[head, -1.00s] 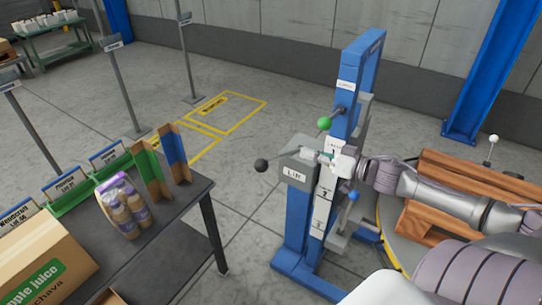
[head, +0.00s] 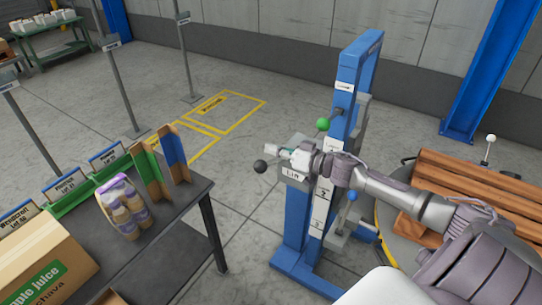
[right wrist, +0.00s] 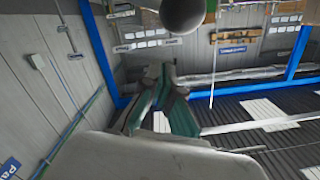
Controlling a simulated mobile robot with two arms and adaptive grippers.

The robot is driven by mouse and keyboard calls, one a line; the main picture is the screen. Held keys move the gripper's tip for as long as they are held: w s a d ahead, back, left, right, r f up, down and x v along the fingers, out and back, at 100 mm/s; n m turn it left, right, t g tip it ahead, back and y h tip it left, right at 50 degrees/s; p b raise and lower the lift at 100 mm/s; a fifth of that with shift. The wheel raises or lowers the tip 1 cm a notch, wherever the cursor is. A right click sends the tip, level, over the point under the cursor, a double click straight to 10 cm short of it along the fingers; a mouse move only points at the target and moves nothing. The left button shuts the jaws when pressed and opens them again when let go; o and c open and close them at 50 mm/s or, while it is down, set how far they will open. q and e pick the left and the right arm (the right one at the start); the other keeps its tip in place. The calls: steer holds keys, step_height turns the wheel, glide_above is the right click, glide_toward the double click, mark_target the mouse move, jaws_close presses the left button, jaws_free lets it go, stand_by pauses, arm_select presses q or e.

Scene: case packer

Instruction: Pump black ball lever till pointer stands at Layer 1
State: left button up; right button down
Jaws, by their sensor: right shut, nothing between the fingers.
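The black ball (head: 260,166) of the lever sticks out to the left of the grey box with a white label (head: 294,173) on the blue lift post (head: 358,85). My right gripper (head: 272,149) is shut and empty, just above and right of the ball, in front of the box top. The right wrist view shows the shut fingers (right wrist: 162,95) with the dark ball (right wrist: 183,15) beyond them at the top edge; whether they touch is unclear. White numbered layer plates (head: 322,192) run down the post; the upper part is behind my wrist. I cannot make out the pointer. My left gripper is not in view.
A green ball lever (head: 324,124) stands just above my right gripper, and a blue ball lever (head: 352,196) is below my forearm. A dark table (head: 190,205) with a carton and wrapped bottles stands at left. Brown slats (head: 465,177) lie at right.

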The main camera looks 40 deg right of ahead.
steer(key=shift+s+a+f, duration=0.1)
steer(key=shift+a+f, duration=0.2)
steer(key=shift+f, duration=0.35)
steer(key=shift+a+f, duration=0.3)
steer(key=shift+f, duration=0.3)
